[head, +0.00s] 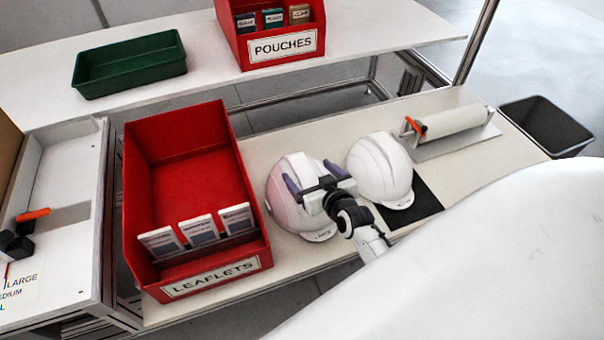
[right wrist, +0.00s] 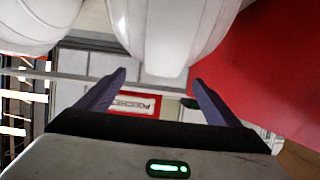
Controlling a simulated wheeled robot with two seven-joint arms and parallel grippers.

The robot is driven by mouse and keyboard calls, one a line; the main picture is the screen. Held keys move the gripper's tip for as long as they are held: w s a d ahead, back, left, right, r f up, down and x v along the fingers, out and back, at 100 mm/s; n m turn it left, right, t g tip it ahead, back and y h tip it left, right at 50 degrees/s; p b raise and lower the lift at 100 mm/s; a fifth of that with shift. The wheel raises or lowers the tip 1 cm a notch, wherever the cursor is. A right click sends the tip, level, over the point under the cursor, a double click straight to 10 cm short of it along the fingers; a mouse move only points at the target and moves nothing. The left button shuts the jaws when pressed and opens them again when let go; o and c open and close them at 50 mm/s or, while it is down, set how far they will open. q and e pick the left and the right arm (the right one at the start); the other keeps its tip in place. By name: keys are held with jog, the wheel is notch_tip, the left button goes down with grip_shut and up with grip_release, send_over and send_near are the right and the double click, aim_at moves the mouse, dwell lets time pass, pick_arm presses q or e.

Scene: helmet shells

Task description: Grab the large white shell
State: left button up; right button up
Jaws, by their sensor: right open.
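Two white helmet shells stand on the bench. The nearer shell (head: 287,213), slightly pinkish, is beside the red leaflets box; the other shell (head: 374,165) is to its right, partly on a black mat (head: 424,201). I cannot tell surely which is the large one. My right gripper (head: 313,178) is open, its purple fingers apart over the nearer shell, hiding part of it. In the right wrist view a white shell (right wrist: 172,35) lies just beyond the open fingertips (right wrist: 158,78), and the other shell (right wrist: 35,22) is at upper left. Contact is not visible. My left gripper is out of view.
The red leaflets box (head: 185,273) stands close left of the nearer shell. A white roll in a holder (head: 450,122) is behind the other shell, with a dark bin (head: 546,125) at far right. The red pouches box (head: 280,47) and green tray (head: 130,64) stand on the back table.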

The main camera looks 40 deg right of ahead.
aim_at(306, 171)
jog(key=shift+w+f+b, duration=0.25)
jog(key=shift+w+b, duration=0.05)
jog(key=b+x, duration=0.3)
jog(key=shift+f, duration=0.25)
jog(key=shift+w+d+f+b, duration=0.1)
jog(key=shift+w+b, duration=0.25)
jog(key=shift+b, duration=0.2)
jog(key=shift+w, duration=0.35)
